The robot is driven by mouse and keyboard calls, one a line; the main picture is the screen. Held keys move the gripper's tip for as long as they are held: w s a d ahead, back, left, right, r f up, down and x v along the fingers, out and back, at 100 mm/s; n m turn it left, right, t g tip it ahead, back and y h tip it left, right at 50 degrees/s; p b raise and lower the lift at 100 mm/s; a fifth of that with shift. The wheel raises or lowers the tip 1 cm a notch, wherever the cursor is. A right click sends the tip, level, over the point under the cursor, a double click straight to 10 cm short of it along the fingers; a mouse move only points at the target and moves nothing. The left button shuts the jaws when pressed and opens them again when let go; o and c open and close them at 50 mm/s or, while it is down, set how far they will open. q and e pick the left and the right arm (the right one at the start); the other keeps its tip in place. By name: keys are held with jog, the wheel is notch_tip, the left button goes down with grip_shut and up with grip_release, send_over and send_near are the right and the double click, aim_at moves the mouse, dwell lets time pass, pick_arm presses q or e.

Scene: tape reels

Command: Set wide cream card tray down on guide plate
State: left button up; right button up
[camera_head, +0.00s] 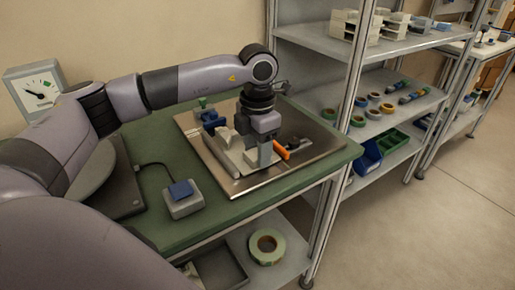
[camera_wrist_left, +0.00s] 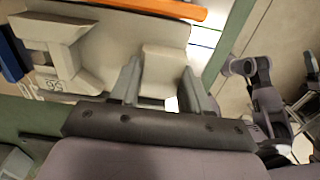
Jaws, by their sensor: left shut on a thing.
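The wide cream card tray (camera_head: 236,158) is under my left gripper (camera_head: 264,158) in the head view, partly hidden by it. In the left wrist view, a cream block (camera_wrist_left: 163,70) of the tray sits between the two grey fingers of my left gripper (camera_wrist_left: 162,90), which is shut on it. The guide plate (camera_head: 305,128) is a shiny metal sheet on the green bench, below the tray. I cannot tell whether the tray touches the plate. My right gripper does not show clearly in either view.
An orange bar (camera_head: 281,149) lies close beside the gripper; blue parts (camera_head: 212,120) are at the tray's far left. A grey box with a blue top (camera_head: 183,197) stands on the green bench (camera_head: 230,222). Shelves with reels stand to the right. The plate's right part is mostly bare.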

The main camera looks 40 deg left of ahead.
pick_arm(q)
jog(key=o, duration=1.2)
jog(key=shift+f, duration=0.1)
jog(key=shift+r, duration=6.2)
